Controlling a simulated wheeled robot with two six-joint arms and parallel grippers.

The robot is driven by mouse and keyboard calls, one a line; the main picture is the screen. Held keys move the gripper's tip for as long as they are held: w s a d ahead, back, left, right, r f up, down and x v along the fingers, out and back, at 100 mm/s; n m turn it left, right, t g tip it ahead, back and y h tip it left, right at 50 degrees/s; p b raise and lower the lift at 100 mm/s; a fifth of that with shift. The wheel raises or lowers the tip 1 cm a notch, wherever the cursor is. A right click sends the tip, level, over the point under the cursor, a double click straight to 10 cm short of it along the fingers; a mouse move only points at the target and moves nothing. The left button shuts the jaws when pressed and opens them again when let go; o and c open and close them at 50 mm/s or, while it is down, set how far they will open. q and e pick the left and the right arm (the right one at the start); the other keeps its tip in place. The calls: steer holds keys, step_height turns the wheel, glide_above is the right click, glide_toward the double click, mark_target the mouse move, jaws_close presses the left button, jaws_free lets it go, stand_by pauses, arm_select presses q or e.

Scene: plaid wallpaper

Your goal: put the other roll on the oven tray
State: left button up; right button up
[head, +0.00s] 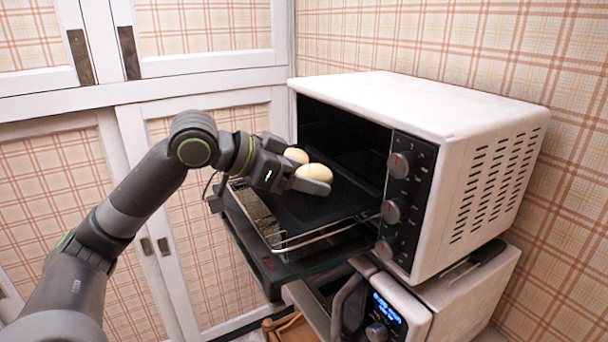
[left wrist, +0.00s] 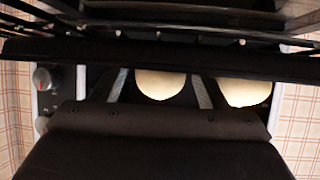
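Two pale, round rolls are at the dark oven tray (head: 292,209), in the mouth of the white oven (head: 430,105). The front roll (head: 314,173) is nearer the oven knobs; the back roll (head: 296,155) is just behind it, partly covered by my gripper. My left gripper (head: 306,178) reaches in from the left, low over the tray. In the left wrist view its fingers are apart, with the front roll (left wrist: 160,85) between them and a gap on its left side. The back roll (left wrist: 245,92) lies outside the fingers. The rolls' undersides are hidden. My right gripper is not in view.
The oven's door is open below the tray and wire rack (head: 290,243). Control knobs (head: 394,211) line the oven's right front. A second appliance (head: 420,310) with a blue display stands underneath. White cupboard doors (head: 205,65) are behind my left arm.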

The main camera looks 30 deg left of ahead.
mark_target(298, 173)
arm_select(q)
steer(key=shift+r, duration=0.2)
steer(key=shift+s+a, duration=0.2)
steer(key=shift+a, duration=0.05)
steer(key=shift+b+v, duration=0.85)
steer(key=shift+v, duration=0.65)
steer(key=shift+b+v, duration=0.7)
steer(key=shift+v, duration=0.45)
steer(key=shift+s+a+b, duration=0.35)
steer(key=shift+s+b, duration=0.05)
steer(key=shift+b, duration=0.6)
steer(key=b+v, duration=0.2)
steer(key=b, duration=0.1)
steer(key=b+v, duration=0.3)
steer(key=shift+d+r, duration=0.15)
steer(key=shift+r, duration=0.25)
